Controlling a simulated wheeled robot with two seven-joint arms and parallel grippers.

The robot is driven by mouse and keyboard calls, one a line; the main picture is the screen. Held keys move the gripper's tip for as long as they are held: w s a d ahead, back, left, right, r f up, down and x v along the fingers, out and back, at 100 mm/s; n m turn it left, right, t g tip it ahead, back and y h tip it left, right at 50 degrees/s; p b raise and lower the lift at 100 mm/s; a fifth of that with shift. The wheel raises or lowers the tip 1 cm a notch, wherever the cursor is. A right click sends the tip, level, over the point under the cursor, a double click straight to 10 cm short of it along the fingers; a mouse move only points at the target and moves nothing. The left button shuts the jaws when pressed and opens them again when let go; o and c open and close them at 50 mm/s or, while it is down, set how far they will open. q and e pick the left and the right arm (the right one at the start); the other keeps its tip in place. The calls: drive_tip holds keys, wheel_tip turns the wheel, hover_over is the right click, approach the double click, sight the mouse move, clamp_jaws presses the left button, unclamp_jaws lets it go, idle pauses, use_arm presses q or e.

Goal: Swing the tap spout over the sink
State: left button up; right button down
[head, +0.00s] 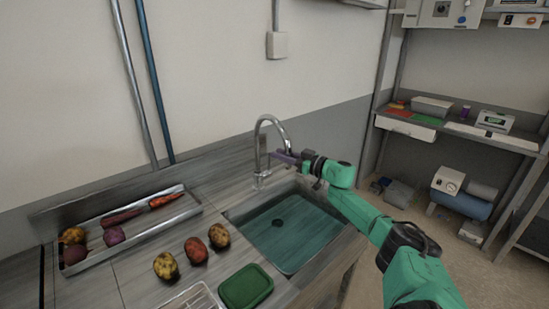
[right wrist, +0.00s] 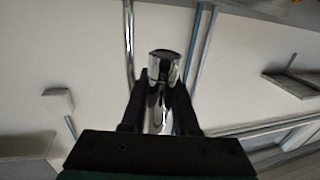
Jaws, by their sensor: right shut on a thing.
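The tap (head: 261,150) is a chrome gooseneck standing at the back edge of the sink (head: 262,222). Its curved spout arches to the right and its end is at my right gripper (head: 285,157), over the sink's back right part. In the right wrist view the chrome spout (right wrist: 164,68) stands between the two dark fingers of my right gripper (right wrist: 160,100), which is shut on it. The sink basin is teal inside with a dark drain. My left gripper is out of view.
A metal tray (head: 150,228) with vegetables lies along the wall at the left. Shelves (head: 455,130) stand at the right.

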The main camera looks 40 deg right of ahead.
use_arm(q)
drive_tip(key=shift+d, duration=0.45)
use_arm(e)
drive_tip(key=shift+s+d+f, duration=0.1)
drive_tip(key=shift+d, duration=0.6)
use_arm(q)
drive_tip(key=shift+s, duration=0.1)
use_arm(e)
drive_tip(key=c, duration=0.7)
unclamp_jaws()
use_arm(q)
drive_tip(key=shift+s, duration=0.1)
use_arm(e)
drive_tip(key=shift+s, duration=0.15)
drive_tip(key=shift+s, duration=0.1)
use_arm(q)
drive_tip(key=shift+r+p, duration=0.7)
use_arm(e)
drive_tip(key=v, duration=1.4)
drive_tip(key=shift+s, duration=0.2)
